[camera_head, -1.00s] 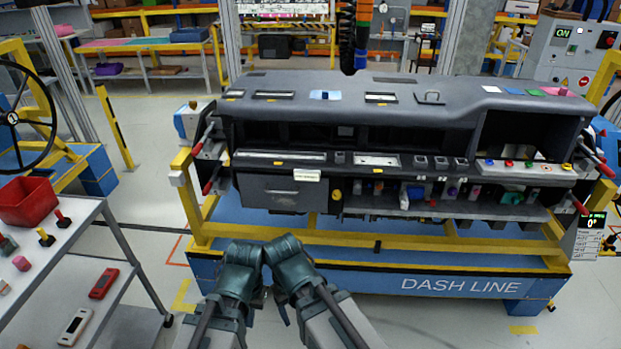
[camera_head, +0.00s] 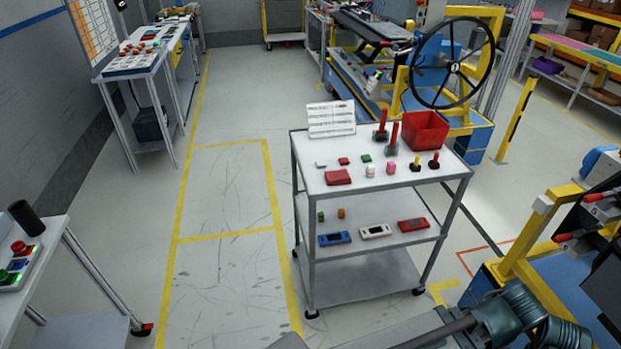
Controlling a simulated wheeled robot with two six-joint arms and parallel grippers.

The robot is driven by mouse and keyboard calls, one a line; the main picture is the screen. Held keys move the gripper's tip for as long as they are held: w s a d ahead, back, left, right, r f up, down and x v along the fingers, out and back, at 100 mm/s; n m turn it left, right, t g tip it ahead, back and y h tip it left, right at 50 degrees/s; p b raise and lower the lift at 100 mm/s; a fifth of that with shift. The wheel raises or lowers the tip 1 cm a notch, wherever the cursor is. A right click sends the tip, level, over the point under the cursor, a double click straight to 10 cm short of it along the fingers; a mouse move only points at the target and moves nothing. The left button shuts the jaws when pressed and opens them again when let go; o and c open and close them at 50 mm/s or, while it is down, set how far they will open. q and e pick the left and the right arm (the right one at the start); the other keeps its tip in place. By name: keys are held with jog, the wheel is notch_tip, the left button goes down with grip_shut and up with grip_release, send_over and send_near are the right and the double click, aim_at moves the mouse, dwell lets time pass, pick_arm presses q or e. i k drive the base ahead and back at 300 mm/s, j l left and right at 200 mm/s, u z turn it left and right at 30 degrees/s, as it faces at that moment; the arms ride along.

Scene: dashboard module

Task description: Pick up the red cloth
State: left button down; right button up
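A flat red folded piece (camera_head: 338,177), which looks like the red cloth, lies on the front left of the top shelf of a grey cart (camera_head: 440,176). Its top is uncovered and nothing touches it from above. Parts of my arms, with dark teal joints, show at the bottom right, apart from the cart. I see no gripper fingers on either arm.
The cart top also holds a red bin (camera_head: 426,132), a white sign (camera_head: 331,118), red-handled tools and several small blocks. Its middle shelf holds blue, white and red devices. A table with buttons (camera_head: 20,262) stands at left. Floor left of the cart is clear.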

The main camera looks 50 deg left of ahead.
aim_at(332, 177)
jog(key=u, duration=1.6)
jog(key=i+j+z, duration=0.25)
jog(key=i+j, duration=0.15)
jog(key=j, duration=0.2)
jog(key=i+j+z, duration=0.1)
jog(key=j, duration=0.2)
jog(key=i, duration=0.05)
